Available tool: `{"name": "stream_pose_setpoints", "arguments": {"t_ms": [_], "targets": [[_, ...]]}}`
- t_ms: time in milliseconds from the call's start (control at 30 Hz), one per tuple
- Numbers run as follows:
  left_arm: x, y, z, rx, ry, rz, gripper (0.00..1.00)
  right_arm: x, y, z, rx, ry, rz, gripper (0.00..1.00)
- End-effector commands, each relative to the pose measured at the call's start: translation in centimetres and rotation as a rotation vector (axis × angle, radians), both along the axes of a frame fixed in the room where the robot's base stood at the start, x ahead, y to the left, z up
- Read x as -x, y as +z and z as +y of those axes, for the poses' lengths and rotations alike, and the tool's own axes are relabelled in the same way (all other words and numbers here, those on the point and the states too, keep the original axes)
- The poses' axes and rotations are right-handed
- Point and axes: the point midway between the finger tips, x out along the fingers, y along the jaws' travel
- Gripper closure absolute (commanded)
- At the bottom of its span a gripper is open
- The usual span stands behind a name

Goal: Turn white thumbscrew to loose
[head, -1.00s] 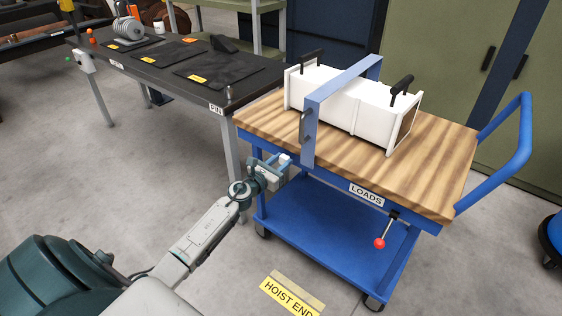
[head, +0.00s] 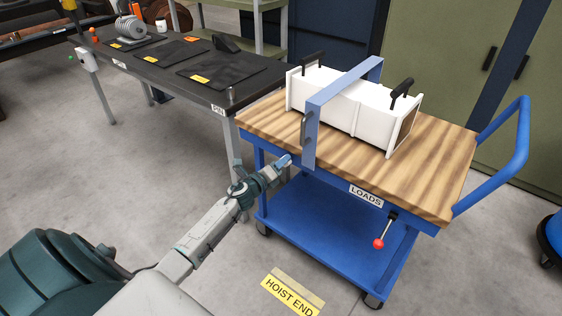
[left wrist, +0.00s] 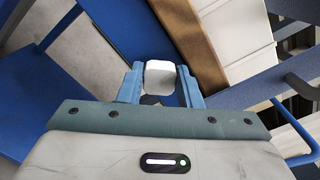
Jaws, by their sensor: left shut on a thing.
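My left gripper (head: 284,161) is at the near left edge of the blue cart, beside the foot of the blue frame (head: 312,128) that arches over a white box (head: 345,98). In the left wrist view its two blue fingers (left wrist: 160,84) are shut on the white thumbscrew (left wrist: 160,70), one on each side. The thumbscrew shows there as a rounded white square. In the head view the fingers are seen edge-on and largely hide it. My right gripper is not in view.
The cart's wooden top (head: 440,165) carries the box, which has black handles. A lever with a red knob (head: 378,243) hangs below the LOADS label (head: 366,196). A dark workbench (head: 190,65) stands at the left.

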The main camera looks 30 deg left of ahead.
Motion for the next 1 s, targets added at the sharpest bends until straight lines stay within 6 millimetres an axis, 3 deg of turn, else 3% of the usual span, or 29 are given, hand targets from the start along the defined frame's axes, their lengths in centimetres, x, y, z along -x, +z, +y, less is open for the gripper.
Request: {"name": "stream_pose_setpoints", "arguments": {"t_ms": [467,1000], "targets": [[0.1,-0.2,0.1,0.452,0.001,0.039,0.91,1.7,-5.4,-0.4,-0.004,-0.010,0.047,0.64],[0.1,-0.5,0.1,0.962,0.004,0.079,0.91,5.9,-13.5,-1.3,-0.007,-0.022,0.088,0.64]]}}
